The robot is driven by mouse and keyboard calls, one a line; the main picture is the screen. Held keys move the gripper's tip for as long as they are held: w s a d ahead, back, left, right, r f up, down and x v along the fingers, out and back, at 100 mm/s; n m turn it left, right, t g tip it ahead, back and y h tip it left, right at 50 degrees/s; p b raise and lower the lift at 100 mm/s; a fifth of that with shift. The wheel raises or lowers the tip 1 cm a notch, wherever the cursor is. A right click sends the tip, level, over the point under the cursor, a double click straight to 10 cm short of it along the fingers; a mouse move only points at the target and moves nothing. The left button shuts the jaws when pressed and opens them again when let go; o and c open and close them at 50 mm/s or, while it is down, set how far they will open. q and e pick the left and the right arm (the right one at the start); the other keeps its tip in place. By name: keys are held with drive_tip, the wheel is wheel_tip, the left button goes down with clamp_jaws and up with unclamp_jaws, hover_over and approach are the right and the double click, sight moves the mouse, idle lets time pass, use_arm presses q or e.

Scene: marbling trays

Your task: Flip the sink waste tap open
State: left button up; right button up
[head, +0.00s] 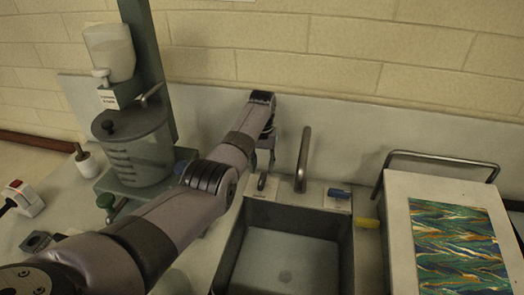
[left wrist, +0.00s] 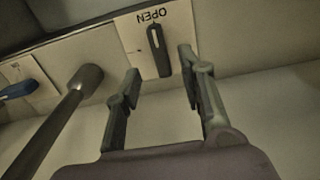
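A small black lever (head: 262,181) on a white plate stands at the sink's back rim, left of the spout. In the left wrist view the black lever (left wrist: 158,50) lies beside an upside-down "OPEN" marking. My left gripper (head: 262,162) is just behind and above this lever in the head view. In the left wrist view its fingers (left wrist: 159,64) are spread, with the lever's near end showing in the gap; I cannot tell whether they touch it. A blue lever (head: 339,193) sits right of the spout, also visible in the left wrist view (left wrist: 18,89). My right gripper is not in view.
The curved spout (head: 303,160) rises close right of my left gripper. The grey sink (head: 344,250) is below. A tray with a marbled sheet (head: 458,245) and metal handle is right. A stand with a clear vessel (head: 135,150) is left. A wall is behind.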

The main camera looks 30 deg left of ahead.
sight(262, 178)
use_arm(q)
wheel_tip(262, 178, up, 7)
drive_tip(key=shift+f, duration=0.15)
drive_tip(key=shift+s+f, duration=0.1)
idle(0.5)
